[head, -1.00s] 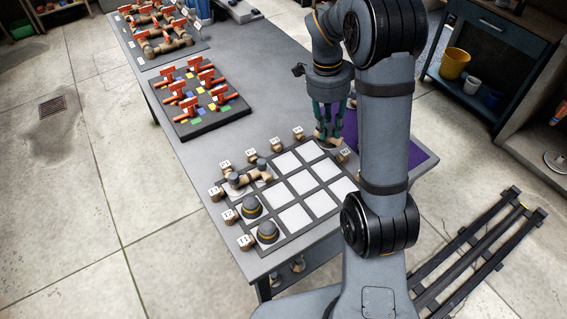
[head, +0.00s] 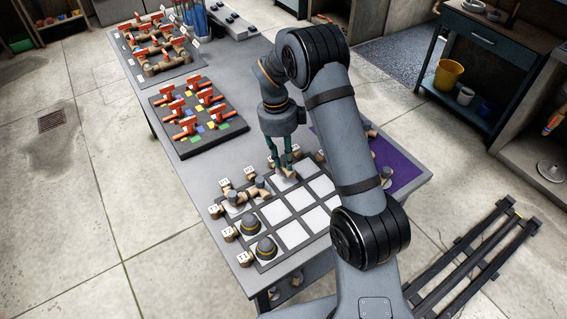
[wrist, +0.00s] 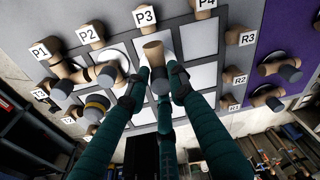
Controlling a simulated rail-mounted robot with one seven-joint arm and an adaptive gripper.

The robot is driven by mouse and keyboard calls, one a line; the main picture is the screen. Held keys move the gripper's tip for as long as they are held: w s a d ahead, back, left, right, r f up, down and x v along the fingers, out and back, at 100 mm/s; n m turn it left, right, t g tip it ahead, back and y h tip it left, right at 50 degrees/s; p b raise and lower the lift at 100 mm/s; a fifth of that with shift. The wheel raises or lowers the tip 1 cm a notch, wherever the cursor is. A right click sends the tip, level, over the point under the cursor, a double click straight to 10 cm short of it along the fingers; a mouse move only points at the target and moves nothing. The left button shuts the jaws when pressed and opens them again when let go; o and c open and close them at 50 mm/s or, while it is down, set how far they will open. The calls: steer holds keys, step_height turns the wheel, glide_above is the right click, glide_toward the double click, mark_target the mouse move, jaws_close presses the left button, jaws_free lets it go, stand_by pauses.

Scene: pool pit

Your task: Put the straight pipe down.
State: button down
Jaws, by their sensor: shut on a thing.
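The straight pipe (wrist: 153,53) is a short tan tube with a grey end. My gripper (wrist: 160,72) is shut on it. In the head view my gripper (head: 285,165) points down over the back part of the grid board (head: 262,207) of white squares, with the pipe (head: 287,173) at its fingertips. In the wrist view the pipe lies in line with the P3 label, over the squares near that edge. I cannot tell whether it touches the board.
Bent pipe pieces (head: 247,194) and two dark domed caps (head: 249,224) stand along the grid's left side. Labelled tan stubs (wrist: 144,17) line its edges. A purple mat (head: 405,165) with pipe fittings lies to the right. A black board with red-handled valves (head: 190,108) is behind left.

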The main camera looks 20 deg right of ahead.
mark_target(284, 167)
step_height(284, 167, down, 4)
steer(key=shift+a+r+p, duration=0.1)
steer(key=shift+r+p, duration=0.05)
steer(key=shift+p, duration=0.6)
steer(key=shift+f, duration=0.25)
steer(key=shift+f+b, duration=0.15)
steer(key=shift+b, duration=0.15)
steer(key=c, duration=1.5)
jaws_free()
